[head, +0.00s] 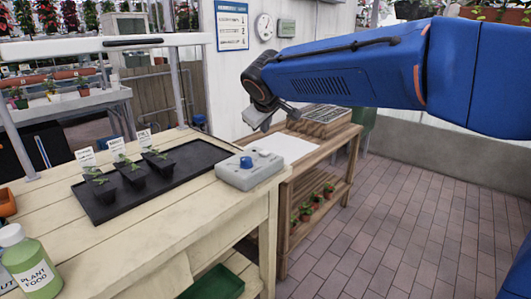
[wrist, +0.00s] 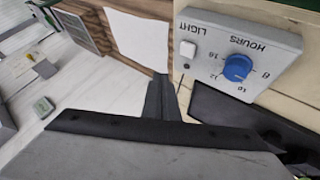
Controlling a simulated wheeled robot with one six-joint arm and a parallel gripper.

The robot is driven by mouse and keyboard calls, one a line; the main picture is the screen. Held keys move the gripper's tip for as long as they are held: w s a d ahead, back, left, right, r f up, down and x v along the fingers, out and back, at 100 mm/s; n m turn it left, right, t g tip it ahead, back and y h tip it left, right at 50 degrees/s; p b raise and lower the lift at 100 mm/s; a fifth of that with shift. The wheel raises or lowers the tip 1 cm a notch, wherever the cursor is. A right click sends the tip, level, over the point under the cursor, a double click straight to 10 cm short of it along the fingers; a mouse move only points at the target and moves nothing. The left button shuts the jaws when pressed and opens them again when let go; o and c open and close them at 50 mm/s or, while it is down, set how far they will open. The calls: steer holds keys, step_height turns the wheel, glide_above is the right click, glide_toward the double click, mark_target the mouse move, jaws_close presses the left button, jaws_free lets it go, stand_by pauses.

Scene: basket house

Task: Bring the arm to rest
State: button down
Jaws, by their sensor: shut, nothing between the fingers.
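My blue arm reaches in from the right of the head view. My gripper (head: 262,120) hangs at its end, tilted down, above the back edge of the bench and the white sheet. In the wrist view its dark fingers (wrist: 163,98) are together with nothing between them. The grey timer box (head: 249,169) with a blue dial sits on the near bench, below the gripper and apart from it. In the wrist view the timer box (wrist: 215,62) is close on the right, with its labels LIGHT and HOURS and a white button.
A black tray (head: 205,154) with several small potted seedlings lies on the wooden bench (head: 175,235). A green plant food bottle (head: 30,262) stands at the lower left. A white sheet (head: 285,147) lies on the lower table behind. Brick floor (head: 400,220) is open at the right.

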steer(key=shift+r, duration=0.35)
steer(key=s+d+f+m+g+h, duration=0.1)
steer(key=s+d+f+m, duration=0.2)
steer(key=s+d, duration=0.75)
steer(key=s+d+f+m+g, duration=0.15)
steer(key=s+d+f, duration=0.4)
steer(key=d, duration=0.75)
steer(key=s+d+f+m+g, duration=0.1)
steer(key=s+d+f, duration=0.3)
steer(key=s, duration=0.7)
steer(key=s+d+f+m+g, duration=0.1)
steer(key=s+d+f+m, duration=0.3)
steer(key=s+f, duration=0.3)
steer(key=s+d, duration=0.1)
steer(key=s, duration=0.3)
steer(key=shift+s+f, duration=0.25)
